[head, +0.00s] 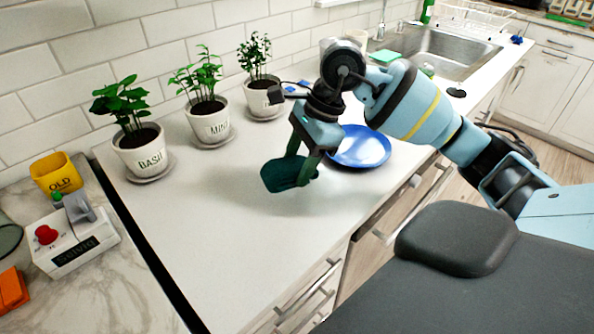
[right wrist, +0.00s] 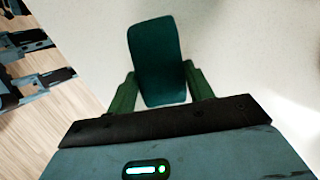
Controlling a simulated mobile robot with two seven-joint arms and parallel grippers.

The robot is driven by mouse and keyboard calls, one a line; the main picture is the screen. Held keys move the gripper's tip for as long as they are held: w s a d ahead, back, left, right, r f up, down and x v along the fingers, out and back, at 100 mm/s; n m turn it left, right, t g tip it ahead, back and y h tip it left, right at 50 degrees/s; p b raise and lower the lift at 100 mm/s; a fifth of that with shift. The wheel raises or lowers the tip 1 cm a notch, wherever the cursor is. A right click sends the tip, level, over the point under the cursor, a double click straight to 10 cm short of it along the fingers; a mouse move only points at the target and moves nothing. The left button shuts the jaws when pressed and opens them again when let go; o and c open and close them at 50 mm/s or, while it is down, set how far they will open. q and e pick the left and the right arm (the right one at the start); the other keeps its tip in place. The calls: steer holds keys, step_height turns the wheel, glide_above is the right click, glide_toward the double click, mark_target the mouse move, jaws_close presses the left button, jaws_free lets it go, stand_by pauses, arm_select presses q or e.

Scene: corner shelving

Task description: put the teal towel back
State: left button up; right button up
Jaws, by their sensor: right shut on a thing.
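The teal towel (head: 284,174) is a dark teal folded bundle in my right gripper (head: 306,168), over the white counter. In the right wrist view the towel (right wrist: 156,58) sits between the two green fingers of my right gripper (right wrist: 160,88), which are shut on it. I cannot tell whether the towel touches the counter below. My left gripper is not in view.
A blue plate (head: 362,148) lies just right of the gripper. Several potted herbs (head: 212,124) line the wall. A yellow cup (head: 56,174) and a white device (head: 76,240) with a red knob stand at left. The sink (head: 436,50) is at the back right. The front counter (head: 220,240) is clear.

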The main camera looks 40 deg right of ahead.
mark_target(296, 172)
steer(key=shift+w, duration=0.25)
steer(key=shift+w+d+f, duration=0.1)
steer(key=shift+w+f, duration=0.05)
steer(key=shift+f, duration=1.65)
steer(key=shift+f, duration=0.2)
steer(key=o, duration=0.9)
steer(key=shift+r, duration=0.1)
steer(key=shift+r, duration=0.25)
steer(key=v, duration=1.1)
steer(key=shift+d+r, duration=0.15)
steer(key=shift+r, duration=0.2)
